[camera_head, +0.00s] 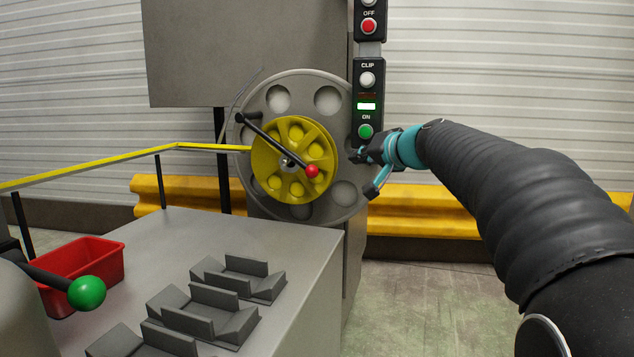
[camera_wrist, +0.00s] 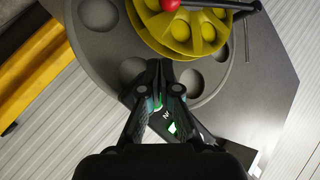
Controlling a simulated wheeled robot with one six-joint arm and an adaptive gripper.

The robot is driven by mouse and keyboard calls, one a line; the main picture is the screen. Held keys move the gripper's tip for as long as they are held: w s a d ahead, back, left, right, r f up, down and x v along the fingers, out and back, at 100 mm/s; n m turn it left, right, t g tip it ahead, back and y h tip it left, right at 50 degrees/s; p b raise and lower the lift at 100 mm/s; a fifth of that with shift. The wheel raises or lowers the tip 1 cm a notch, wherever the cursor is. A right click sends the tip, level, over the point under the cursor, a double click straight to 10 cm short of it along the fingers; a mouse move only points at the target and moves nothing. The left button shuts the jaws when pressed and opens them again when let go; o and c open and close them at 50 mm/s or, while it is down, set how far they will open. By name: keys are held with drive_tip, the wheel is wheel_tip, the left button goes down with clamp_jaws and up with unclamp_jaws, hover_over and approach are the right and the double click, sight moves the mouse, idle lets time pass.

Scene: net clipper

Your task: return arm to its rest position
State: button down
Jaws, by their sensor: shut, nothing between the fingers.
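My arm reaches in from the right in the head view, clad in a black ribbed sleeve. My gripper (camera_head: 366,156) is at its end, just below the green ON button (camera_head: 365,131) of the control panel (camera_head: 368,95). Whether it touches the panel I cannot tell. In the wrist view my gripper (camera_wrist: 163,68) has its fingertips together with nothing between them. The grey wheel (camera_wrist: 97,45) lies behind the fingertips, and part of the panel shows under the fingers. A green-white light (camera_head: 367,106) is lit on the panel.
The grey wheel (camera_head: 342,192) has a yellow hub (camera_head: 268,187) and a red-knobbed crank (camera_head: 270,144). A grey table (camera_head: 310,250) bears dark holders (camera_head: 205,318) and a red bin (camera_head: 85,270). A green-knobbed lever (camera_head: 87,292) is at left. A yellow barrier (camera_head: 430,222) runs behind; floor at right is clear.

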drive_tip(key=s+f+g+h+p, duration=0.25)
drive_tip(key=s+f+g, duration=0.45)
drive_tip(key=s+f, duration=1.1)
drive_tip(key=s+f+n+h+p, duration=0.1)
drive_tip(key=s+f+h+p, duration=0.1)
drive_tip(key=s, duration=0.9)
drive_tip(key=s+f+n+g+h+p, duration=0.1)
drive_tip(key=s+f+n+p, duration=0.1)
drive_tip(key=s, duration=0.8)
drive_tip(key=shift+s+d+f+n+h, duration=0.2)
drive_tip(key=shift+s+d+n+h, duration=0.1)
drive_tip(key=shift+s+h, duration=0.05)
